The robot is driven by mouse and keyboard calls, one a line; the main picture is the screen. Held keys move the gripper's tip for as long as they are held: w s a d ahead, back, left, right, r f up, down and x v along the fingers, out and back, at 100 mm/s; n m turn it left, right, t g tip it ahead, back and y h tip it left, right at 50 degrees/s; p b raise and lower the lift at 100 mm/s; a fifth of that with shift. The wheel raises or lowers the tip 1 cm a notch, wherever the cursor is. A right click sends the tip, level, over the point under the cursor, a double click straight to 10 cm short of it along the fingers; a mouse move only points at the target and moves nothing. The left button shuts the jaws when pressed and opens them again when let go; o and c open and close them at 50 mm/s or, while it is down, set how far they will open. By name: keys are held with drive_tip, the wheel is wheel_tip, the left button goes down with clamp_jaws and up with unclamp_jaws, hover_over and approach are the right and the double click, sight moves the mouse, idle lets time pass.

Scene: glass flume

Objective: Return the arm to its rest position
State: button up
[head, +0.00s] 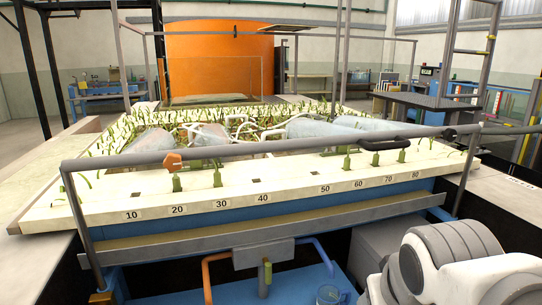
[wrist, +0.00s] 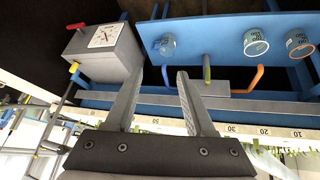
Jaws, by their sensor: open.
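My gripper (wrist: 160,71) shows in the wrist view with its two grey fingers apart and nothing between them. In the head view my white and grey arm (head: 440,260) is folded at the lower right. The gripper itself is out of that view.
The flume's numbered white edge (head: 290,202) spans the head view, with a grey rail (head: 260,150) above it. An orange pipe (head: 207,275) and a blue mug (head: 329,294) are below. In the wrist view, several mugs (wrist: 256,43) are on the blue shelf.

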drive_tip(key=s+a+r+y+p, duration=0.1)
drive_tip(key=s+a, duration=0.2)
drive_tip(key=s, duration=0.2)
wheel_tip(320, 180, up, 13)
drive_tip(key=p, duration=1.2)
drive_tip(key=shift+w+d+f+g+p, duration=0.2)
drive_tip(key=shift+w+g+p, duration=0.1)
drive_tip(key=shift+g+p, duration=0.1)
drive_tip(key=shift+a, duration=0.15)
